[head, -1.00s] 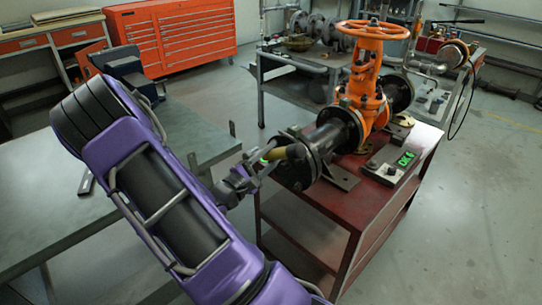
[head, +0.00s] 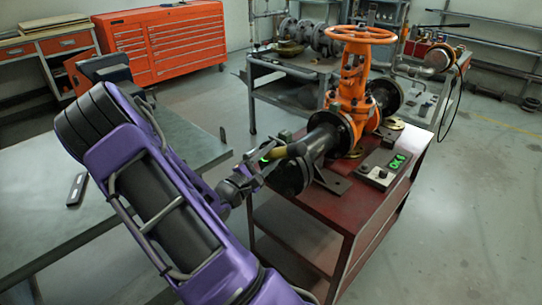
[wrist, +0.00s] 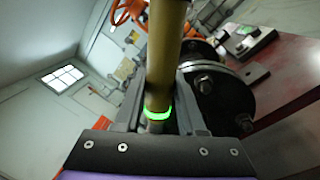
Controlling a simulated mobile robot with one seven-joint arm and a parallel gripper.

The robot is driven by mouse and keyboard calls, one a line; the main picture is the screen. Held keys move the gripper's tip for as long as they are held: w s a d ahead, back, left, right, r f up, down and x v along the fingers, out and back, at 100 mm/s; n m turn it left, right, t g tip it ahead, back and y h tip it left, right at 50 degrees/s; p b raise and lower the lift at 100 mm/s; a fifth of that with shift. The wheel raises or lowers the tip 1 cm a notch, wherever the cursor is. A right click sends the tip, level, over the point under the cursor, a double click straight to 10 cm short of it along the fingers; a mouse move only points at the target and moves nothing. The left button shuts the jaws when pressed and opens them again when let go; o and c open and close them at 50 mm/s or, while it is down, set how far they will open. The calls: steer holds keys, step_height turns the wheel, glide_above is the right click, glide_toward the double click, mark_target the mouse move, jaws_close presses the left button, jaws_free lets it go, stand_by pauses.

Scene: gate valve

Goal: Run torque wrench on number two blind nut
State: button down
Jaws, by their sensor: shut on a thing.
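The orange gate valve (head: 352,85) stands on a dark red cart, with a black pipe and bolted blind flange (head: 291,178) facing my arm. My gripper (head: 259,164) is shut on the torque wrench (head: 277,153), which has a dull yellow handle and a glowing green ring. The wrench reaches towards the upper part of the blind flange. Whether its head sits on a nut is hidden. In the wrist view, the wrench (wrist: 165,55) stands between my fingers (wrist: 157,118). The blind flange (wrist: 224,98) with its nuts (wrist: 205,84) is just to the right. I cannot tell which nut is number two.
A grey workbench (head: 165,150) with a vise lies at left, under my arm. An orange tool chest (head: 165,40) and grey shelves stand behind. Floor at right is clear.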

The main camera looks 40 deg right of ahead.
steer(key=shift+d+r, duration=0.1)
steer(key=shift+d, duration=0.1)
stand_by(0.3)
steer(key=shift+f+b+x, duration=0.2)
steer(key=shift+b+x, duration=0.1)
steer(key=shift+x, duration=1.2)
steer(key=shift+s+d, duration=0.1)
steer(key=shift+d, duration=0.25)
stand_by(0.6)
steer(key=shift+a, duration=0.35)
stand_by(0.6)
steer(key=shift+r+v, duration=0.15)
steer(key=shift+v, duration=0.85)
steer(key=shift+r+v, duration=0.15)
steer(key=shift+v, duration=0.9)
steer(key=shift+a, duration=0.1)
